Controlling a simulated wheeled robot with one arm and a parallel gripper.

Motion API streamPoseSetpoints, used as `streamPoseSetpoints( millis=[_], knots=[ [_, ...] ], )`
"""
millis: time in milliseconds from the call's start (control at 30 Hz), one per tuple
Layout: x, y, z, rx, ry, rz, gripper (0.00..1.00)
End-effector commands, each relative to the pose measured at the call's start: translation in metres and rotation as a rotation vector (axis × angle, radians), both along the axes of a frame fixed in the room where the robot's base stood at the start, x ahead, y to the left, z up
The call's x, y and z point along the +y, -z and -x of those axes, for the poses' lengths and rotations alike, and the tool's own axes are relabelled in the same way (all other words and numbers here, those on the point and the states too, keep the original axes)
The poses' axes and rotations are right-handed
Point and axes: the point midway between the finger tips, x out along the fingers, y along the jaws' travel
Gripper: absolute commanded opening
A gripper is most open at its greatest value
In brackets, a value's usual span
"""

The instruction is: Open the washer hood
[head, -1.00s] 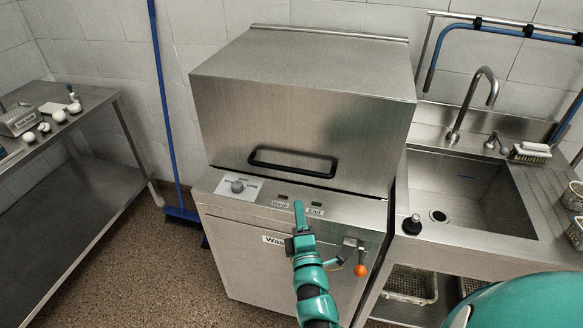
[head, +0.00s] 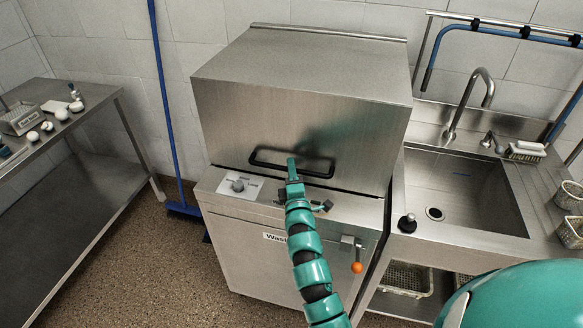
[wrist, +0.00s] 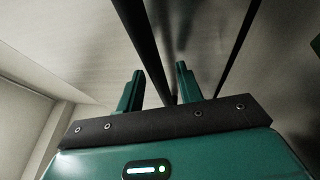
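The washer hood (head: 290,112) is a steel box lowered onto the washer body (head: 275,233) in the head view. Its black bar handle (head: 265,164) runs across the lower front. My gripper (head: 292,164) is in front of the handle near its middle, overlapping it in the picture. In the wrist view my gripper (wrist: 160,76) has its two green fingers apart. Dark bars cross the steel surface there, one passing between the fingers in the picture. I cannot tell whether the fingers touch the handle.
A control dial (head: 237,184) and an orange-knobbed lever (head: 357,267) are on the washer. A sink (head: 470,187) with a tap adjoins at right. A steel table (head: 75,120) stands at left, a blue-handled broom (head: 165,95) by the wall.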

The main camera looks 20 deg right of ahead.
Motion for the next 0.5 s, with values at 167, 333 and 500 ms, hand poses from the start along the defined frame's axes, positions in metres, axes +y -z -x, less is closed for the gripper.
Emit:
streamPoseSetpoints(
  millis=[167,333,500],
  knots=[
    [-0.0019,-0.0016,-0.0068,0.000,0.001,0.000,0.36],
    [-0.0019,-0.0012,-0.0075,0.000,0.000,0.000,0.36],
    [-0.0017,-0.0013,-0.0074,0.000,0.000,0.000,0.22]
  ],
)
